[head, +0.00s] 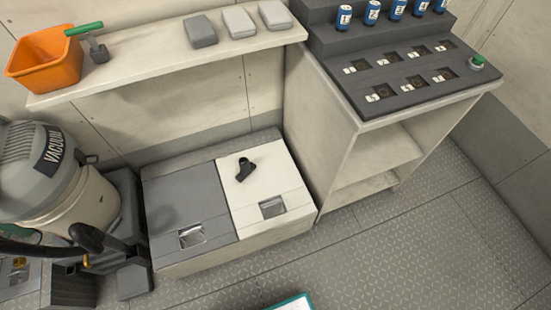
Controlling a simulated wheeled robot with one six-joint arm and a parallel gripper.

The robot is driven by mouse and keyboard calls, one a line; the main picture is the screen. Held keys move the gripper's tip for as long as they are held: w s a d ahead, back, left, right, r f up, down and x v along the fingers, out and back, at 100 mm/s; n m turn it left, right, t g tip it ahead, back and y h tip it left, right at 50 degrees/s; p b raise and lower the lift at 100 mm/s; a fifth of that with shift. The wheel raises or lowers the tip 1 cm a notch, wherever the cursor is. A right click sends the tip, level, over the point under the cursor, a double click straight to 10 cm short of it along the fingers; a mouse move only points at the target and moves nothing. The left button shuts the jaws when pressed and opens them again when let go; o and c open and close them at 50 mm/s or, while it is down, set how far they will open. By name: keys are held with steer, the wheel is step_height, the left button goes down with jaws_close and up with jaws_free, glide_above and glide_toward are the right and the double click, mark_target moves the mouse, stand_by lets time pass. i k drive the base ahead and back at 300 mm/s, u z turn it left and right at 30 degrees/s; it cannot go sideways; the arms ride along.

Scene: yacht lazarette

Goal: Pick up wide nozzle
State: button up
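A small black nozzle-like piece (245,171) lies on the white hatch lid (268,192) of the low locker. It has a short neck and a broader end, and it looks like the wide nozzle, though I cannot be certain from this one view. Nothing touches it except the lid. My gripper is not in view.
A vacuum (65,190) with a black hose stands at left beside the grey lid (187,207). An orange bucket (45,60) and several grey blocks sit on the shelf (150,61). A cabinet (320,125) bears blue cans. Floor (400,240) at right is clear.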

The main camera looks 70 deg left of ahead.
mark_target(246, 168)
steer(key=i, duration=0.4)
steer(key=u, duration=3.05)
steer(key=i, duration=0.5)
steer(key=z, duration=0.05)
